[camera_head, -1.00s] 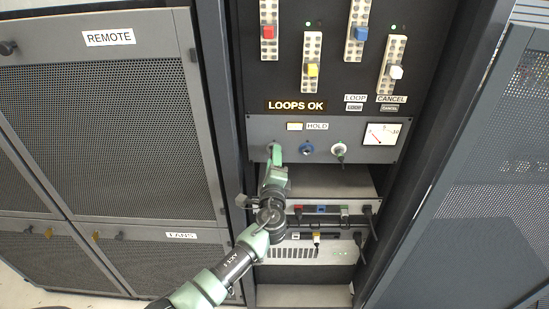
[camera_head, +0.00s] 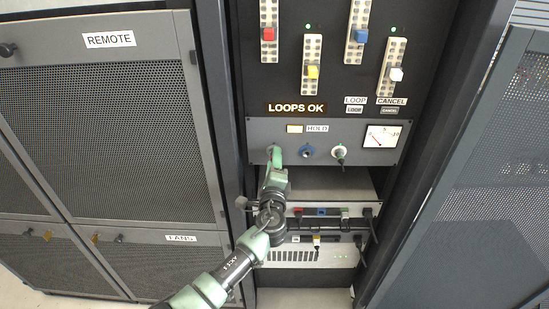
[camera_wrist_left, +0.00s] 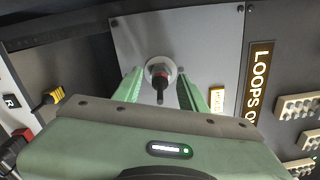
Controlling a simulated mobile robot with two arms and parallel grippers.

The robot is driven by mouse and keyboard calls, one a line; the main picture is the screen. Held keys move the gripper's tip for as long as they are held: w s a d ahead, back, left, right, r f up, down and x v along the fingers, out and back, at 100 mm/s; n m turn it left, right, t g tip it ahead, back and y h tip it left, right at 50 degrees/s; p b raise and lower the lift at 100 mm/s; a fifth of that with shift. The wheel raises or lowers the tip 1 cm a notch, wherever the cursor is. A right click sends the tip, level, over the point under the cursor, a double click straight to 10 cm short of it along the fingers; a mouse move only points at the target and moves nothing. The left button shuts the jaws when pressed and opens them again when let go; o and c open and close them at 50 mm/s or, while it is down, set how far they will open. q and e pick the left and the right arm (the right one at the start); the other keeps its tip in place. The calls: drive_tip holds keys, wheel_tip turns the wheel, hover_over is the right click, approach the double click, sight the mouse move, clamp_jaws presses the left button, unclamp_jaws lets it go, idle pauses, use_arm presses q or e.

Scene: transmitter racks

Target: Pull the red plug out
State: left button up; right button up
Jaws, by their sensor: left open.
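The red plug (camera_wrist_left: 160,88), a dark stem with a red part, stands in a round pale socket on the grey panel. It shows in the left wrist view between the two green fingers. My left gripper (camera_wrist_left: 157,95) is open, with one finger on each side of the plug; I cannot tell whether they touch it. In the head view my left gripper (camera_head: 275,155) is at the left end of the panel's row and hides this plug. My right gripper is not in view.
Below is a unit with small coloured connectors (camera_head: 321,211) and black cables (camera_head: 372,222). Sliders (camera_head: 312,71) sit above. A rack post (camera_head: 222,120) stands close left.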

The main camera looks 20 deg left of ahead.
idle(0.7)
use_arm(q)
clamp_jaws()
idle(1.1)
drive_tip(key=v, duration=0.6)
drive_tip(key=shift+p, duration=0.35)
idle(0.8)
